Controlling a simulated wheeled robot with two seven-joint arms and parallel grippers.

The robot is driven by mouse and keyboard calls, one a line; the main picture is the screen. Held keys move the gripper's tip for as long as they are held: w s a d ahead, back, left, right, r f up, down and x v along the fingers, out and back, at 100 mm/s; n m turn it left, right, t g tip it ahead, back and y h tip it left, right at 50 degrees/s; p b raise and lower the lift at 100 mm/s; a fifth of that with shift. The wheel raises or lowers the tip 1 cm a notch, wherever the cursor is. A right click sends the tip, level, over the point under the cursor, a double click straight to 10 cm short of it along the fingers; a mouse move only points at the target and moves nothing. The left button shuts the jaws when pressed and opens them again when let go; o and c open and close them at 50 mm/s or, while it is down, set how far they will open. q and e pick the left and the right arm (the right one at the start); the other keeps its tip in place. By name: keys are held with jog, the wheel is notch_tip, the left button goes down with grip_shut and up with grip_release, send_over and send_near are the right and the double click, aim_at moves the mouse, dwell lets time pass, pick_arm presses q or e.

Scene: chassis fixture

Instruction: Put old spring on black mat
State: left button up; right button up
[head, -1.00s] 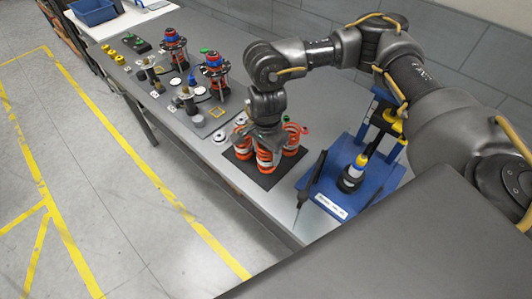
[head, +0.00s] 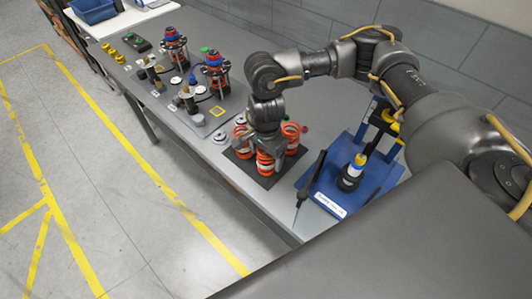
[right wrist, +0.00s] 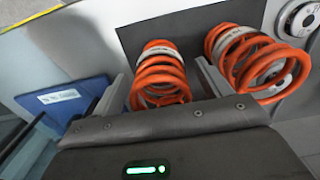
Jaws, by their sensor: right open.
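Several orange coil springs with white bands stand on the black mat (head: 243,166) at the near part of the bench. My right gripper (head: 265,148) points down over the mat and hides parts of the springs. In the right wrist view, one orange spring (right wrist: 158,75) stands between the two spread fingers, with gaps beside it. A second orange spring (right wrist: 258,55) is to the right, outside the fingers. I cannot tell by looks which spring is the old one. My left gripper is not in view.
A blue stand (head: 345,185) with a yellow-and-black tool is close on the mat's right. Small metal discs (head: 220,137) lie at its left. Two strut assemblies (head: 214,75) with red-and-blue tops stand farther back. The floor left of the bench is clear.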

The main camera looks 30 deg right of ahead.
jog(key=shift+r, duration=0.2)
jog(key=shift+w+r, duration=0.1)
jog(key=shift+r, duration=0.15)
notch_tip(320, 180, up, 11)
jog(key=b, duration=0.2)
jog(key=shift+r+b, duration=0.2)
jog(key=shift+b, duration=0.2)
